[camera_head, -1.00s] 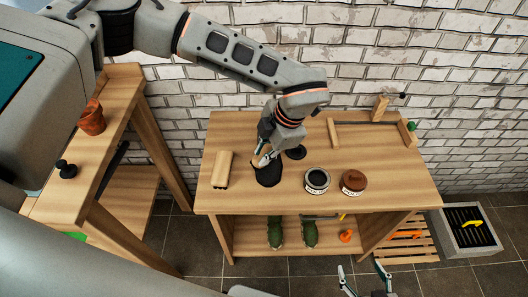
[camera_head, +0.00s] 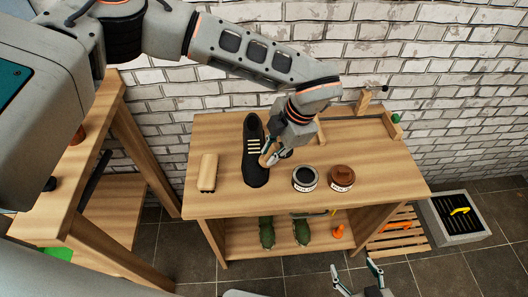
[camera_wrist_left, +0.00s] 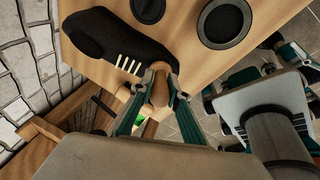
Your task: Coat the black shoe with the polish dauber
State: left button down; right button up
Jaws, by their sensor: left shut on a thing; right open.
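The black shoe (camera_head: 254,166) with white laces lies on the wooden bench, its toe toward the front edge; it also shows in the left wrist view (camera_wrist_left: 113,38). My left gripper (camera_head: 268,158) is just right of the shoe. It is shut on a tan wooden piece, apparently the polish dauber's handle (camera_wrist_left: 160,88); its working end is not clearly visible, and I cannot tell whether it touches the shoe. An open dark polish tin (camera_head: 305,178) stands right of the gripper. My right gripper (camera_head: 358,284) is open and empty in front of the bench.
A brown pot (camera_head: 342,177) stands right of the tin. A dark disc, partly hidden behind the gripper in the head view, shows in the wrist view (camera_wrist_left: 148,9).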

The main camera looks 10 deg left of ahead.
pick_arm(q)
jog(key=shift+w+d+f, duration=0.1)
jog(key=shift+d, duration=0.15)
jog(key=shift+a+p, duration=0.65)
jog(key=shift+a, duration=0.15)
jog(key=shift+s+a+p, duration=0.3)
jog(key=shift+a+p, duration=0.05)
jog(key=shift+a, duration=0.4)
jog(key=shift+s+a+p, duration=0.25)
jog(key=shift+a+p, duration=0.1)
jog(key=shift+a, duration=0.45)
jog(key=shift+s+a+p, duration=0.3)
jog(key=shift+a+p, duration=0.05)
jog(key=shift+a, duration=0.4)
pick_arm(e)
jog(key=shift+t, duration=0.3)
jog(key=r, duration=0.2)
jog(key=w+r, duration=0.1)
jog(key=r, duration=0.1)
jog(key=shift+w+r, duration=0.15)
jog(key=shift+r, duration=0.2)
